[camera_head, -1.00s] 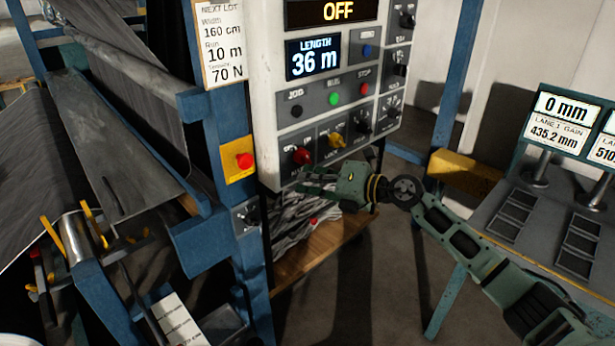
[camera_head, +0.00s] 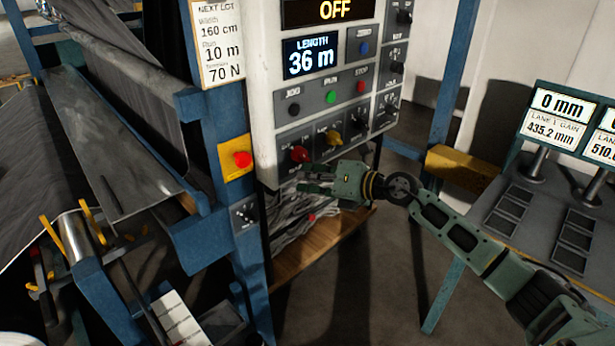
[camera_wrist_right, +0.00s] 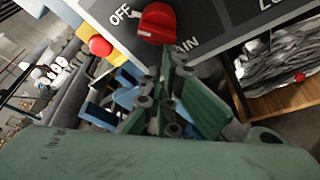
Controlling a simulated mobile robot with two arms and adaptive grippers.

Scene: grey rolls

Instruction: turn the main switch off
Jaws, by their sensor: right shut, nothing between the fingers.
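The main switch (camera_head: 300,154) is a red rotary knob at the lower left of the white control panel. In the right wrist view the red knob (camera_wrist_right: 157,22) sits between the letters OFF and a partly covered label ending in "AIN". I cannot tell for certain where it points. The display (camera_head: 335,10) at the panel top reads OFF. My right gripper (camera_head: 306,180) is shut and empty, just below the knob and apart from it. In the right wrist view its fingers (camera_wrist_right: 168,75) point up toward the knob. My left gripper is not in view.
A yellow knob (camera_head: 334,137) and a black knob (camera_head: 359,124) are right of the switch. A red button (camera_head: 243,159) on a yellow plate is at left on a blue post. Grey rolls fill the left side. A wooden shelf (camera_head: 322,240) with grey cloth is below.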

